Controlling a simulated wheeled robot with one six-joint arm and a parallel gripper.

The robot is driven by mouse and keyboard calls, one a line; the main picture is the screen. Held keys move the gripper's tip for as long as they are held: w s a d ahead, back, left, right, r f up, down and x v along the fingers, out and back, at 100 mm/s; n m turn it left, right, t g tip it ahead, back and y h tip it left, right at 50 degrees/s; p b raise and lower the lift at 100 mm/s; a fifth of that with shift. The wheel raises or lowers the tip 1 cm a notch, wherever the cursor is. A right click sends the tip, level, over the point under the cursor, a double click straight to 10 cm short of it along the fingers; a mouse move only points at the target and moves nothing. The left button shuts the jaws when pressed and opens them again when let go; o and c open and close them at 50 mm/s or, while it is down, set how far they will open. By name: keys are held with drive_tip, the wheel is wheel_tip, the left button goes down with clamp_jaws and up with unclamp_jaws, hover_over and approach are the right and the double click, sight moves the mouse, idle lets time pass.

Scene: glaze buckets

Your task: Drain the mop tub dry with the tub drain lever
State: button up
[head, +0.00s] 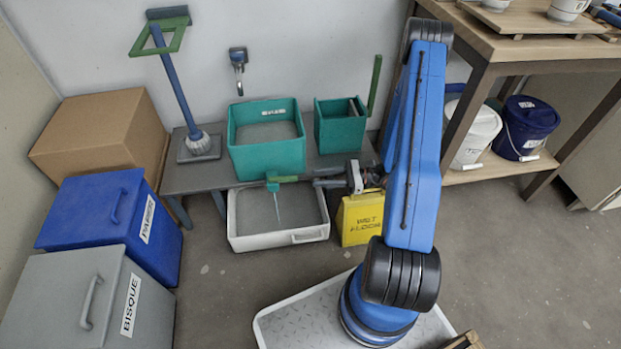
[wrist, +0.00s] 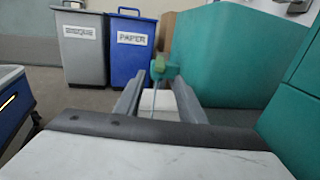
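The teal mop tub (head: 265,156) stands on a low grey bench, with a label on its far wall too small to read. Its inside shows a flat grey surface; I cannot tell how deep. The green drain lever (head: 283,179) sticks out low on its front and also shows in the wrist view (wrist: 159,67). A thin stream (head: 277,208) falls from beneath it into a pale catch tray (head: 309,235). My gripper (head: 316,183) is to the right of the lever. In the wrist view its fingers (wrist: 158,88) are apart and empty, with the lever at or just beyond their tips.
A teal box (head: 339,134) with an upright green handle stands to the right. A yellow wet-floor sign (head: 361,218) is just below my gripper. A mop (head: 180,95), blue bin (head: 100,215) and grey bin (head: 70,305) are left. The floor at right is clear.

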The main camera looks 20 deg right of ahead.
drive_tip(key=shift+v, duration=0.85)
